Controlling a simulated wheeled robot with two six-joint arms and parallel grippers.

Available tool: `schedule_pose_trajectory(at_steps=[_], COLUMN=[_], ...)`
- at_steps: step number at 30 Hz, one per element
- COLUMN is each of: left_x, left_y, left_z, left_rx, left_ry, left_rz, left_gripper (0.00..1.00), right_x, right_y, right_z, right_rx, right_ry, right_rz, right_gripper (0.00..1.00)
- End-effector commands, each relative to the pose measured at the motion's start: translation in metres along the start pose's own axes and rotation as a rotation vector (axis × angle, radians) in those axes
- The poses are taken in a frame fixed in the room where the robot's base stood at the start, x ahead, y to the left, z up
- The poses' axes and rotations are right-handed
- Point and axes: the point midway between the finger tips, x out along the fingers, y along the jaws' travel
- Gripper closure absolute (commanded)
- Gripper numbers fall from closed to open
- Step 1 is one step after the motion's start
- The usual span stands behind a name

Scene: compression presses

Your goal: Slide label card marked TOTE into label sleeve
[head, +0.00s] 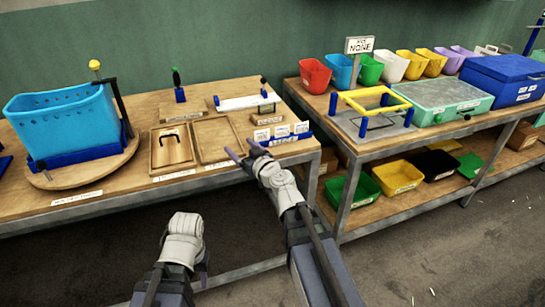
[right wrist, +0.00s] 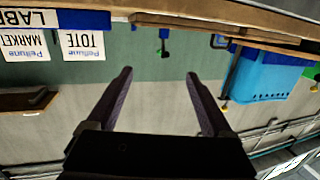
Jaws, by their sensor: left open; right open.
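Several white label cards stand in a row in a blue holder (head: 290,141) at the right front corner of the left table. The card marked TOTE (right wrist: 83,45) shows in the right wrist view, upside down, beside a MARKET card (right wrist: 25,47). In the head view the TOTE card seems to be the leftmost one (head: 262,134). My right gripper (head: 243,152) is open and empty, just left of and in front of the holder, apart from the cards. My left gripper (head: 185,240) is open, low in front of the table. I cannot make out the label sleeve.
A blue perforated bin (head: 62,122) stands on a round wooden board at the left. Wooden trays (head: 172,147) and a white-barred fixture (head: 247,102) fill the table's middle. The right bench carries coloured bins, a yellow-handled frame (head: 374,100) and a blue case (head: 505,78).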

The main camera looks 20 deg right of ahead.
Motion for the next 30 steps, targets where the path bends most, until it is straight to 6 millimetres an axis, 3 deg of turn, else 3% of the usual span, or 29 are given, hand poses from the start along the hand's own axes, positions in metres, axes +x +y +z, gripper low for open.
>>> schedule_pose_trajectory(at_steps=[1, 3, 7, 13, 20, 26, 30], left_x=[0.017, 0.023, 0.028, 0.027, 0.027, 0.028, 0.03], left_y=[0.002, 0.002, 0.003, 0.003, 0.003, 0.003, 0.003], left_z=[-0.001, -0.001, -0.002, -0.002, -0.002, -0.002, -0.002], left_rx=[0.0, 0.0, 0.0, 0.0, 0.0, 0.0, 0.0], left_ry=[0.0, 0.0, 0.0, 0.0, 0.0, 0.0, 0.0], left_rz=[0.0, 0.0, 0.0, 0.0, 0.0, 0.0, 0.0], left_gripper=[0.57, 0.57, 0.57, 0.57, 0.57, 0.57, 0.57], right_x=[0.0, -0.003, -0.009, -0.008, 0.015, 0.018, 0.031], right_y=[0.024, 0.049, 0.075, 0.081, 0.086, 0.087, 0.091], right_z=[0.01, 0.011, 0.012, 0.01, 0.009, 0.009, 0.01], right_rx=[0.002, 0.004, 0.005, 0.005, 0.006, 0.006, 0.006], right_ry=[0.03, 0.058, 0.078, 0.081, 0.08, 0.08, 0.08], right_rz=[0.069, 0.146, 0.227, 0.246, 0.243, 0.243, 0.242], right_gripper=[0.15, 0.15, 0.15, 0.15, 0.15, 0.15, 0.15])
